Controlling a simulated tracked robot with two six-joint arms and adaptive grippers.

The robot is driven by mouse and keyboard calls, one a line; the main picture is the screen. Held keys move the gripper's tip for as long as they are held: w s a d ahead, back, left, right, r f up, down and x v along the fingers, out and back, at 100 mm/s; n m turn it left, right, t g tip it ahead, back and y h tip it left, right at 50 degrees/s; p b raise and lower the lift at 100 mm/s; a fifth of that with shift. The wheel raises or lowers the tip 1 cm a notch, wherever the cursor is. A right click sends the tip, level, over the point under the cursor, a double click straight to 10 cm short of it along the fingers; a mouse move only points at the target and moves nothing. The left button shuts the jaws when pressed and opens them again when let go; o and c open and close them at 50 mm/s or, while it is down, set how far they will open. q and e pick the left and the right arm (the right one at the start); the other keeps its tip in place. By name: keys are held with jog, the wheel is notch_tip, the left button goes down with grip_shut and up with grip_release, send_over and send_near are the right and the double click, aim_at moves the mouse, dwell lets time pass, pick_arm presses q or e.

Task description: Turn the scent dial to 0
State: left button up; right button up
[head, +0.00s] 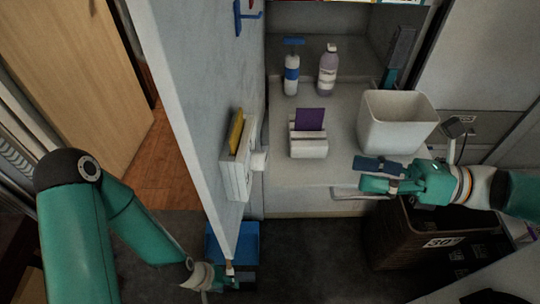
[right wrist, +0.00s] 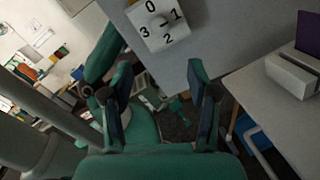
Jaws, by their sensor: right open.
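The scent dial (right wrist: 153,20) shows at the top of the right wrist view as a pale plate with 0, 1, 2 and 3 around a round knob. A short dark mark on the knob lies toward the 1; its exact setting is hard to tell. In the head view a white wall unit (head: 236,175) has a round knob (head: 260,160) sticking out to the right. My right gripper (head: 375,174) is open and empty, right of the knob and apart from it; its two fingers (right wrist: 163,95) show spread. My left gripper (head: 237,281) is low, by the wall's lower end; its fingers are unclear.
On the counter stand a white bin (head: 398,125), two bottles (head: 327,72) (head: 291,78) and a white holder with a purple card (head: 309,144). A brown crate (head: 410,244) is below my right arm. A blue box (head: 246,246) is on the floor near my left gripper.

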aim_at(259, 160)
jog(key=w+a, duration=0.2)
jog(key=a, duration=1.4)
jog(key=shift+w+p, duration=0.3)
jog(key=shift+p, duration=0.15)
jog(key=shift+f, duration=0.1)
jog(key=c, duration=1)
jog(key=shift+a, duration=0.3)
grip_shut()
jog(key=shift+d, duration=0.35)
